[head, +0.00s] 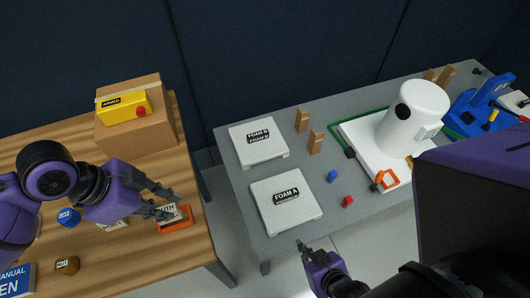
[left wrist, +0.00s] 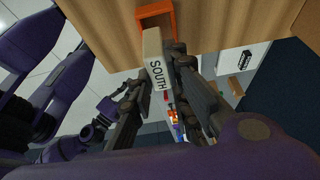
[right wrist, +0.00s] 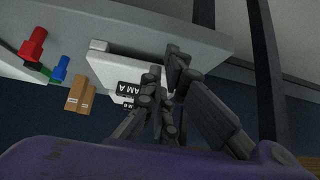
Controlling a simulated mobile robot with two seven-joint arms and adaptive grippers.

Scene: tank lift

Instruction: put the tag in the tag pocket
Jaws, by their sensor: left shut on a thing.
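The tag is a pale block lettered SOUTH (left wrist: 154,62). It is also at the orange holder on the wooden table in the head view (head: 174,213). My left gripper (head: 160,204) is shut on the tag, its fingers on either side of it in the left wrist view (left wrist: 158,75). The tag's far end is at the orange holder (head: 176,226); whether it touches is unclear. An orange open frame (head: 387,179), possibly the tag pocket, is on the white base by the tank. My right gripper (head: 305,249) is empty, its fingertips together near the grey table's front edge.
The grey table (head: 235,190) holds pads FOAM A (head: 270,212) and FOAM B (head: 250,148), wooden blocks (head: 315,143) and a white tank (head: 416,110). A cardboard box (head: 150,133) with a yellow unit stands behind my left gripper. A gap separates the tables.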

